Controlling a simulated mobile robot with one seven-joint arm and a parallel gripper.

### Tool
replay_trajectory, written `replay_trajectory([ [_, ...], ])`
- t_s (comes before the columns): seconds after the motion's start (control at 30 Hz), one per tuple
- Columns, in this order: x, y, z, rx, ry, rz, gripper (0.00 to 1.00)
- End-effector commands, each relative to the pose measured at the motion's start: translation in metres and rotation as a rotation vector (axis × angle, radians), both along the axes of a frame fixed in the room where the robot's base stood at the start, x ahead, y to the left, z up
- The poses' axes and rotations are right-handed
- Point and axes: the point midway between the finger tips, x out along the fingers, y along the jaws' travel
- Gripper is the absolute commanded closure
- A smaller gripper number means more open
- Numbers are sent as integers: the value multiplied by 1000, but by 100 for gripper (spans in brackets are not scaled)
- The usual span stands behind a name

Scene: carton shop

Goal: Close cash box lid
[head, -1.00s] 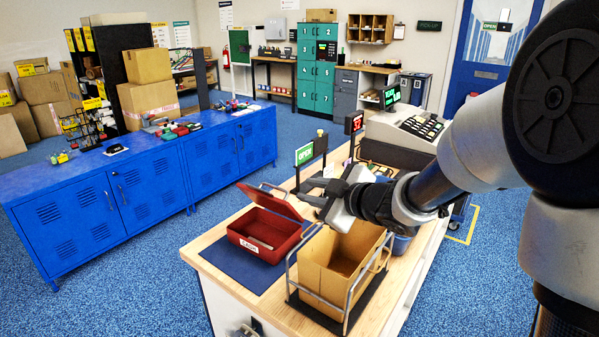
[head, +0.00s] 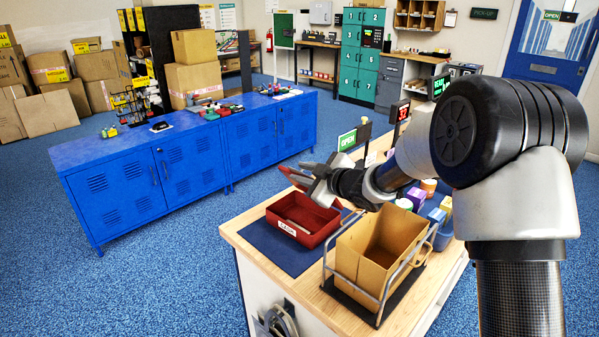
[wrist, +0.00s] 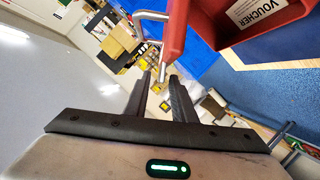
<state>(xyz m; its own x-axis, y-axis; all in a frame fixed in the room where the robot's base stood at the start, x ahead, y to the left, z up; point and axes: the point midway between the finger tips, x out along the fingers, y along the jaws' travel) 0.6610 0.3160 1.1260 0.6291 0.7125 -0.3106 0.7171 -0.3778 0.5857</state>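The red cash box (head: 317,235) sits on a dark blue mat (head: 272,245) on the counter. Its lid (head: 293,178) is raised and tilted, partly hidden behind my gripper in the head view. My gripper (head: 308,172) is at the raised lid in that view. In the wrist view my gripper (wrist: 159,76) is open, with a gap between its fingers. The red lid edge (wrist: 174,40) and a metal handle (wrist: 150,16) come down close to the fingertips; I cannot tell whether they touch. The box interior with a VOUCHER label (wrist: 256,12) shows at the top right.
An open cardboard carton (head: 377,255) in a metal frame stands right of the cash box. A green OPEN sign (head: 347,140) stands behind the box. Small colored items and a blue bin (head: 443,236) are beyond the carton. Blue cabinets (head: 150,185) stand across the open floor.

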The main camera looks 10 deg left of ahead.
Motion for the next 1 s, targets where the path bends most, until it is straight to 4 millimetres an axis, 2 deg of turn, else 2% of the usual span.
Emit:
replay_trajectory([
  [0.2, 11, 12, -5, 1, 0, -1, 77],
  [0.47, 11, 12, -6, 1, 0, -1, 77],
  [0.63, 11, 12, -5, 0, -1, -1, 100],
  [0.87, 11, 12, -6, 1, -1, -1, 100],
  [1.0, 6, 15, -14, 1, -1, -1, 100],
])
